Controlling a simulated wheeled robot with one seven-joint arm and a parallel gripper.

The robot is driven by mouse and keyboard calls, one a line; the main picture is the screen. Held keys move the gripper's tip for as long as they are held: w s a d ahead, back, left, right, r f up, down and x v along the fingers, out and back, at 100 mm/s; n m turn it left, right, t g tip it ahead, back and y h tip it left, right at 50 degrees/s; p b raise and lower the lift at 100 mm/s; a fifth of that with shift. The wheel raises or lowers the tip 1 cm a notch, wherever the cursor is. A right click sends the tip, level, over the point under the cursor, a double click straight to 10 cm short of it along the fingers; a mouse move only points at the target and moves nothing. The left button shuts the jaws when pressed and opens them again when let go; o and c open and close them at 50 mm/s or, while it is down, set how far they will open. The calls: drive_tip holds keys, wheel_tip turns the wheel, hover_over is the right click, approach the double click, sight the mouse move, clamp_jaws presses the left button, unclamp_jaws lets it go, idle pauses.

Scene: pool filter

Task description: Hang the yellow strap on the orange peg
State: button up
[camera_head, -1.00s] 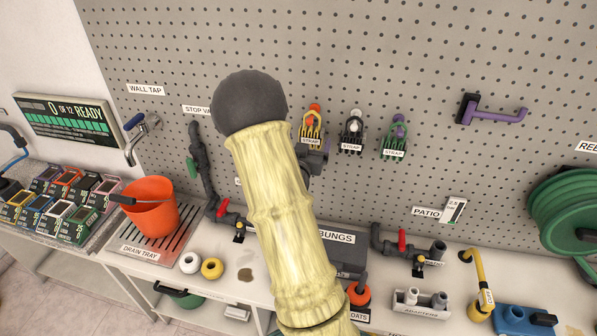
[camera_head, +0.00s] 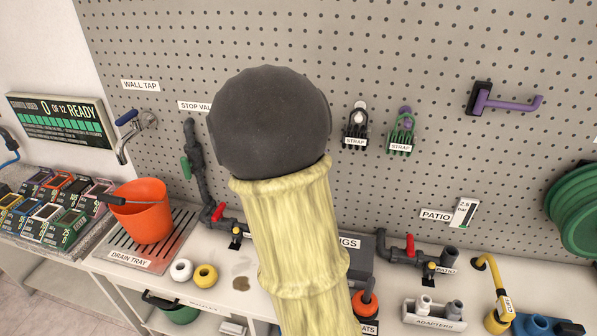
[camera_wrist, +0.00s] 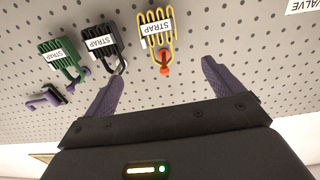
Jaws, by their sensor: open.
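In the wrist view, which is upside down, the yellow strap (camera_wrist: 157,32) with its white STRAP label is against the pegboard at the orange peg (camera_wrist: 164,65). Its looped end meets the peg and it appears to hang there. My gripper (camera_wrist: 161,73) is open and empty. Its two purple fingers are spread on either side of the peg in the picture, and I see no contact with peg or strap. In the head view, my arm hides the yellow strap, the orange peg and the gripper.
Beside it a black strap (camera_head: 355,130) hangs on a white peg and a green strap (camera_head: 402,135) on a purple peg. A purple hook (camera_head: 505,102) sticks out further right. An orange bucket (camera_head: 142,210) and pipe fittings stand on the counter below.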

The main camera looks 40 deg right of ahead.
drive_tip(key=shift+s+a+f+b, duration=0.1)
drive_tip(key=shift+f+b, duration=0.1)
drive_tip(key=shift+b, duration=0.25)
drive_tip(key=b+v, duration=0.1)
drive_tip(key=b, duration=0.3)
drive_tip(key=shift+s+a, duration=0.1)
drive_tip(key=shift+s, duration=0.2)
drive_tip(key=shift+w, duration=0.1)
